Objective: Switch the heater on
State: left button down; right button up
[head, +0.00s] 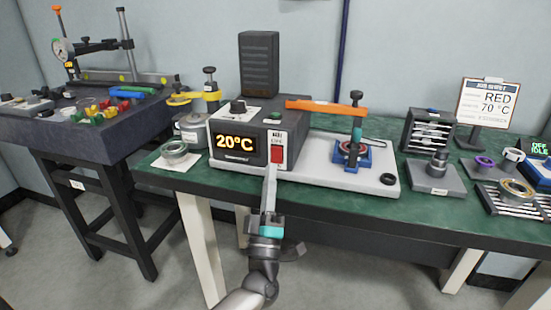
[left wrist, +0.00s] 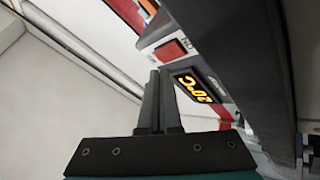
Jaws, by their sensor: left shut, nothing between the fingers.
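The heater is a grey box (head: 257,125) on the green bench, with an orange display (head: 236,142) reading 20°C. A red rocker switch (head: 277,152) sits on a white plate at the right of its front face. My left gripper (head: 271,168) is shut and empty, its fingertips just below the switch in the head view. In the left wrist view the shut fingers (left wrist: 158,75) point toward the red switch (left wrist: 171,49), with the display (left wrist: 193,88) beside them. I cannot tell whether the tips touch the switch. My right gripper is not in view.
A white base plate (head: 318,178) with a blue fixture (head: 350,158) and an orange lever (head: 326,106) stands right of the heater. A metal ring (head: 174,151) lies left. The space before the bench is clear.

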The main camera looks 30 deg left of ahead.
pick_arm(q)
jog(key=s, duration=0.1)
jog(key=s+p, duration=0.1)
jog(key=s+d, duration=0.1)
jog(key=shift+s+r+p, duration=0.25)
jog(key=shift+s+p, duration=0.05)
jog(key=shift+p, duration=0.1)
